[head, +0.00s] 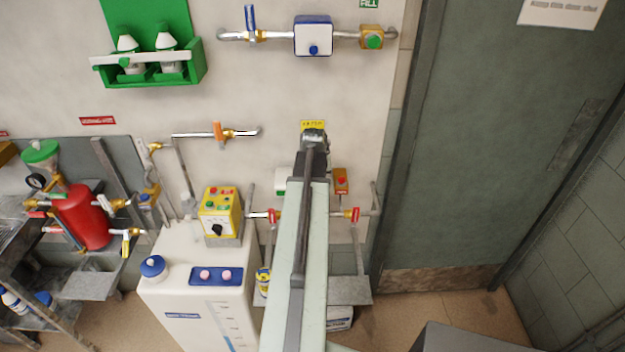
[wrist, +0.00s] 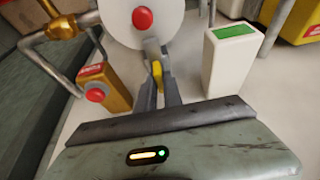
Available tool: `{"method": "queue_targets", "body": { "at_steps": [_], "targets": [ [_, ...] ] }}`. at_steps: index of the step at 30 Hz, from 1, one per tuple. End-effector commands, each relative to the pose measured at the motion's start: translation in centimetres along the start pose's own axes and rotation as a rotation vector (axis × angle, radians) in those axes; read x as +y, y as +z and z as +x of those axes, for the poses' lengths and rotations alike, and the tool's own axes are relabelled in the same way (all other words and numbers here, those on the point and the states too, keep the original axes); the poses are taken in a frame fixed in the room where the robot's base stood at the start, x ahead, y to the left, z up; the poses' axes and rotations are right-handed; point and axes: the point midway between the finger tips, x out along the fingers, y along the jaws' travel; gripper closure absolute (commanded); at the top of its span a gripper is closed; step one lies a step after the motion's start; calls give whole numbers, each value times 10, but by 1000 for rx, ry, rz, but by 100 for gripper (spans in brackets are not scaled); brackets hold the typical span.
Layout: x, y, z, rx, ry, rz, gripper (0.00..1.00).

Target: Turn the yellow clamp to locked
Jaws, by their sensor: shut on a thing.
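The yellow clamp (wrist: 157,74) shows in the wrist view as a small yellow piece between the two grey fingers of my gripper (wrist: 156,72). My gripper is shut on it. A white round body with a red knob (wrist: 142,18) lies just beyond the fingertips. In the head view my arm reaches up the middle of the picture to the wall and covers the clamp and the fingers. Most of the clamp is hidden by the fingers, so I cannot tell its angle or whether it is locked.
In the wrist view, an orange box with a red button (wrist: 95,91) stands left of the fingers. A white box with a green top (wrist: 230,60) stands right. In the head view, a white tank cabinet (head: 185,275) and a yellow control box (head: 220,210) stand left of my arm. A door (head: 490,150) is right.

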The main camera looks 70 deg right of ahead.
Motion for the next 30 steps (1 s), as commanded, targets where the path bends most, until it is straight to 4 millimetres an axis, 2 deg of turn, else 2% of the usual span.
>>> {"method": "queue_targets", "body": {
  "at_steps": [15, 16, 18, 30],
  "targets": [
    [1, 1, 0, -3, -6, -19, 100],
    [1, 1, 0, -4, -6, -19, 86],
    [1, 1, 0, -3, -6, -18, 67],
    [0, 0, -6, -1, -7, -17, 67]
  ]
}}
